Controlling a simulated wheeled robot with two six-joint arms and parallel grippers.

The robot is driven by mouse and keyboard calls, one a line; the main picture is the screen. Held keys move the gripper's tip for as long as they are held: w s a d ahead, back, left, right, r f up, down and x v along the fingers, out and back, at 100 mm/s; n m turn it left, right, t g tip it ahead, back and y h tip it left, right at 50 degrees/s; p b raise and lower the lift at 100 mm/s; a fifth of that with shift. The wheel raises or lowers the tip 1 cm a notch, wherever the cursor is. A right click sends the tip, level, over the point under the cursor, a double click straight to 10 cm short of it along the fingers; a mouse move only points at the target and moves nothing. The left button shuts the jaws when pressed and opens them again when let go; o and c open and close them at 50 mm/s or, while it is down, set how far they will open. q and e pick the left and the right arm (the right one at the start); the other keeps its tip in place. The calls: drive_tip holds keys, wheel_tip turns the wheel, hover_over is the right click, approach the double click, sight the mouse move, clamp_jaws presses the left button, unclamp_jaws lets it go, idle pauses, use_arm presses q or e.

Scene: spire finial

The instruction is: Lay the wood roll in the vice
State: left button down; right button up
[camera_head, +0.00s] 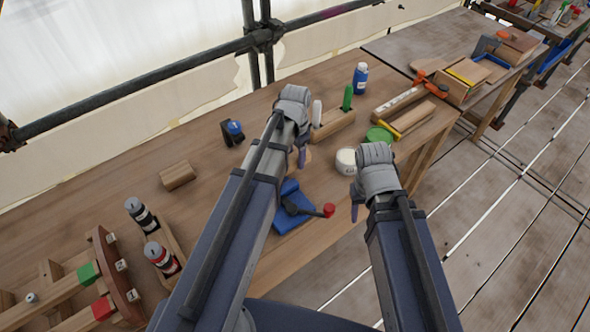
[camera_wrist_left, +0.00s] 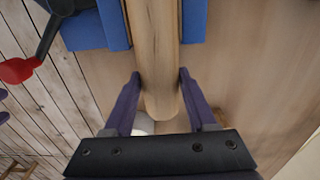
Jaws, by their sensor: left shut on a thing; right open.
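The vice (camera_head: 291,222) is blue, with a dark handle ending in a red knob (camera_head: 329,210), and sits on the bench near its front edge. My left gripper (camera_head: 302,157) is shut on the pale wood roll (camera_head: 294,154), most of which my left arm hides in the head view. In the left wrist view, my left gripper's fingers (camera_wrist_left: 160,88) flank the near end of the roll (camera_wrist_left: 156,45). The roll extends between the two blue vice jaws (camera_wrist_left: 97,25); whether it rests on the vice is unclear. My right gripper (camera_head: 355,203) is open and empty, right of the vice.
A white tub (camera_head: 346,162) and a green lid (camera_head: 379,135) stand to the right. A wood block (camera_head: 177,175), a blue-and-black tool (camera_head: 232,132) and two bottles (camera_head: 160,257) lie left. A blue bottle (camera_head: 360,78) stands behind.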

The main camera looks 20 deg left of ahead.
use_arm(q)
drive_tip(key=shift+f+b, duration=1.9)
drive_tip(key=shift+b, duration=0.05)
drive_tip(key=shift+r, duration=0.15)
drive_tip(key=c, duration=0.7)
unclamp_jaws()
drive_tip(key=shift+f, duration=0.2)
drive_tip(key=o, duration=0.5)
drive_tip(key=shift+r, duration=0.15)
wheel_tip(320, 180, up, 12)
drive_tip(key=p, duration=1.2)
drive_tip(key=shift+r, duration=0.1)
drive_tip(key=s+d+n+y, duration=0.1)
drive_tip(key=s+d+n, duration=0.2)
drive_tip(key=s+d, duration=0.7)
drive_tip(key=s, duration=0.4)
drive_tip(key=shift+s+d+n, duration=0.15)
drive_tip(key=shift+d+n, duration=0.1)
drive_tip(key=shift+n, duration=0.15)
